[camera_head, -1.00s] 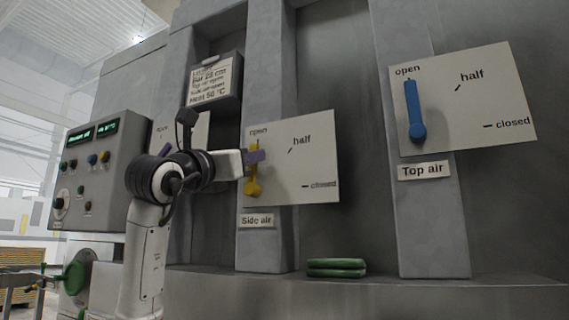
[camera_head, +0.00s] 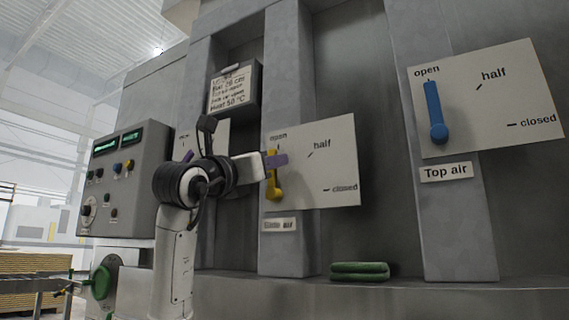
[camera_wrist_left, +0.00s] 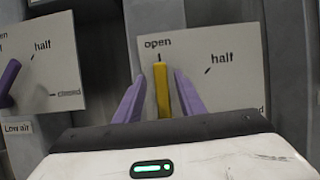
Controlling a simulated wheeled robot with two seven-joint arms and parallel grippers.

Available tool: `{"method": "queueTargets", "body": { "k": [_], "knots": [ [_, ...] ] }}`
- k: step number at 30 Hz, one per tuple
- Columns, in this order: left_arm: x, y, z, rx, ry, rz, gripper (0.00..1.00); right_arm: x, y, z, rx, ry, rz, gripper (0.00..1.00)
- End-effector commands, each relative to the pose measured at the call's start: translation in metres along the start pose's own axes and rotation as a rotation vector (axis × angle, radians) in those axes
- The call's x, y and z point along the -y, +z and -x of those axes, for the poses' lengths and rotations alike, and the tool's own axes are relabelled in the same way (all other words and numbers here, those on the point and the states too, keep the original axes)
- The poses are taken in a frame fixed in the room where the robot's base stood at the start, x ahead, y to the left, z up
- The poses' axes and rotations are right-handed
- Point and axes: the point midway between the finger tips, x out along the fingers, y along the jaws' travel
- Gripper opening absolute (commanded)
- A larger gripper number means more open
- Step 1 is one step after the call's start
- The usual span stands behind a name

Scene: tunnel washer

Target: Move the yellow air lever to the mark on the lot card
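The yellow air lever (camera_head: 273,187) is on the white Side air plate (camera_head: 335,165), its tip up at the "open" mark. "Half" and "closed" marks lie to its right. My left gripper (camera_head: 277,160) is at the lever's upper part. In the left wrist view its purple fingers (camera_wrist_left: 158,98) stand open on either side of the yellow lever (camera_wrist_left: 161,85), with gaps to both. The lot card (camera_head: 232,92) hangs above left; its last line seems to read Heat 50 °C, and its air lines are too blurred to read surely. My right gripper is not in view.
A blue lever (camera_head: 434,112) stands at "open" on the Top air plate at right. A purple lever (camera_wrist_left: 9,80) is on the Low air plate at left. A control box (camera_head: 124,180) stands left of my arm. Green folded cloths (camera_head: 360,271) lie on the ledge below.

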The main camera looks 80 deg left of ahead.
Motion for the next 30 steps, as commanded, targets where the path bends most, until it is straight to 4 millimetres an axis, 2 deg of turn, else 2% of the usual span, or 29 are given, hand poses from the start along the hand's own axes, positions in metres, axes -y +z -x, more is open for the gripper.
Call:
{"method": "queueTargets", "body": {
  "k": [7, 21, 25, 30],
  "knots": [
    [0.0, 0.0, 0.007, 0.002, 0.0, -0.001, 0.36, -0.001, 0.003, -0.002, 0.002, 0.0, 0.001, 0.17],
    [0.0, 0.001, 0.089, 0.004, 0.001, -0.002, 0.36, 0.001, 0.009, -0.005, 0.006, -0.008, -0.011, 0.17],
    [0.0, 0.0, 0.1, 0.002, 0.0, -0.001, 0.36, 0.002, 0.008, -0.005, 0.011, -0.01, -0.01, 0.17],
    [0.0, 0.0, 0.104, 0.001, 0.0, -0.001, 0.36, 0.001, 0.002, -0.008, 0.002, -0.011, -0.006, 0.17]
  ]
}}
